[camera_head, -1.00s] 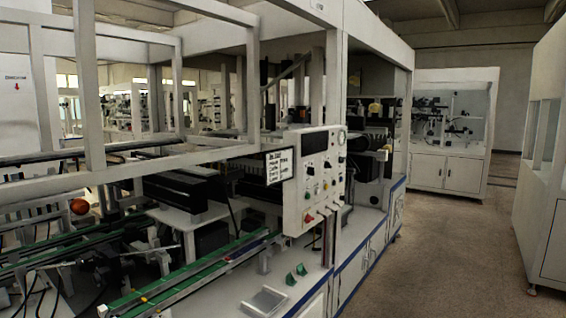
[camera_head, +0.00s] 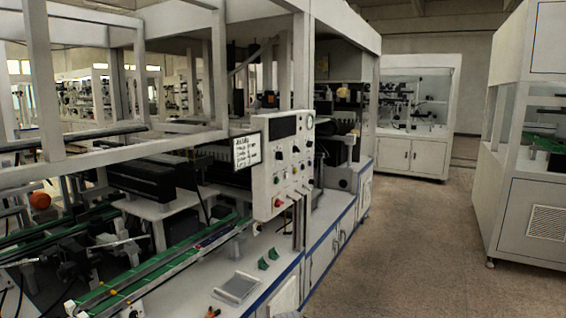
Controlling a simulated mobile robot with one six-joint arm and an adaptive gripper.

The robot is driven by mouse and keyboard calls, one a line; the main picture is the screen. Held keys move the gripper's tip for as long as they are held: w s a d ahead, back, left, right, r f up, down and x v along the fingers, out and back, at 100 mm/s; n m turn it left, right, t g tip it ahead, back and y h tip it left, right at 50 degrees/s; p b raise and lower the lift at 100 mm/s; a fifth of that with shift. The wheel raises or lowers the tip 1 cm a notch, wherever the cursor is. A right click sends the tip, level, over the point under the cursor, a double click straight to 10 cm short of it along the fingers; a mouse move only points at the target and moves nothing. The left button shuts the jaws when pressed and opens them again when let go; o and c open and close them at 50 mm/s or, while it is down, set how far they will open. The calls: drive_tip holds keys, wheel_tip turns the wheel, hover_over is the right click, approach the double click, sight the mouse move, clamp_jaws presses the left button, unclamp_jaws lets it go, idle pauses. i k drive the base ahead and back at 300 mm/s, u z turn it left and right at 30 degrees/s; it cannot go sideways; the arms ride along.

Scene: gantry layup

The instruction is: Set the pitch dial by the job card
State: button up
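A pale control panel (camera_head: 282,172) stands upright on the front of the gantry machine, near the picture's middle. It has a dark display (camera_head: 283,127) at the top and several small knobs and buttons below, with a red one at its lower left. I cannot tell which knob is the pitch dial. A small white card with a black border (camera_head: 246,152), likely the job card, sits at the panel's left edge. Its written lines are too small to read. My gripper is not in view.
A grey tray (camera_head: 237,288) and green blocks (camera_head: 268,258) lie on the white bench below the panel. A green-edged conveyor (camera_head: 160,268) runs to its left. Open floor (camera_head: 415,240) lies right of the machine, with a white cabinet (camera_head: 535,150) beyond it.

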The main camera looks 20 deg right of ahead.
sight(278, 154)
drive_tip(key=i, duration=0.9)
drive_tip(key=z, duration=0.3)
